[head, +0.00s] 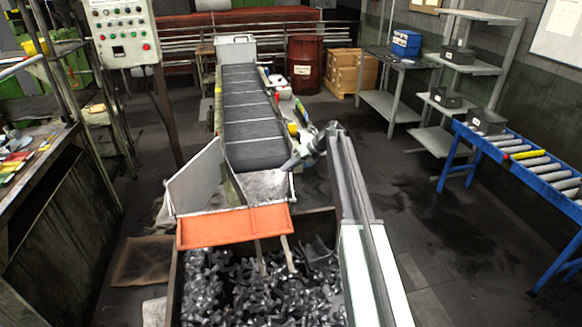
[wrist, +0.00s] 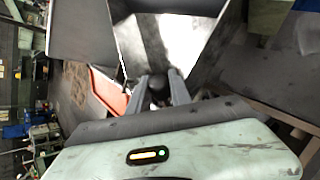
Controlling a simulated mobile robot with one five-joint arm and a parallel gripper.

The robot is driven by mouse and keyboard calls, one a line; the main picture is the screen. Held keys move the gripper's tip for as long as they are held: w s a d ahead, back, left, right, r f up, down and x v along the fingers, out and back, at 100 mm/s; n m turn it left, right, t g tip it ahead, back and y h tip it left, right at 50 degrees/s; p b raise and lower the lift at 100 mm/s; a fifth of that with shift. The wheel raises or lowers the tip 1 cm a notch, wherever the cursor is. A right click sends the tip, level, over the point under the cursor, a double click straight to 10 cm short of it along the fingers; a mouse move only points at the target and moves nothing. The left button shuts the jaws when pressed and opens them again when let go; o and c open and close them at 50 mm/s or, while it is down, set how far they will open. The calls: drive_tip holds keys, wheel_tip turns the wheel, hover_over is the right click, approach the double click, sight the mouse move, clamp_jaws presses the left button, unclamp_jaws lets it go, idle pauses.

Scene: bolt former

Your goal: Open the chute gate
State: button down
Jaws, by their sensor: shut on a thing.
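The metal chute (head: 262,186) sits at the near end of the conveyor, above a bin of bolts. An orange panel (head: 235,227) slopes across its front. A flat grey panel (head: 195,178) stands at an angle on its left side. I cannot tell for sure which panel is the gate. My gripper (head: 292,163) is at the chute's right edge, small and partly hidden in the head view. In the wrist view its two fingers (wrist: 159,91) are shut on a dark round knob (wrist: 157,82) in front of the chute's pale inside (wrist: 170,40).
The bolt bin (head: 255,290) is below the chute. The dark conveyor belt (head: 247,105) runs away behind it. A control box (head: 120,32) on a post is at left. A blue roller table (head: 525,158) and shelves are at right. The floor between is mostly clear.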

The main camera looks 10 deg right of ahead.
drive_tip(key=shift+a+r, duration=0.1)
drive_tip(key=shift+a, duration=0.35)
drive_tip(key=shift+s+d, duration=0.1)
drive_tip(key=shift+d, duration=0.1)
drive_tip(key=c, duration=1.2)
unclamp_jaws()
drive_tip(key=shift+d, duration=0.25)
drive_tip(key=shift+d+r+p, duration=0.25)
drive_tip(key=shift+r+p, duration=0.05)
drive_tip(key=shift+p, duration=0.1)
drive_tip(key=p+v, duration=0.4)
drive_tip(key=v, duration=0.3)
drive_tip(key=shift+s+p, duration=0.1)
drive_tip(key=shift+p, duration=0.25)
drive_tip(key=shift+f, duration=0.1)
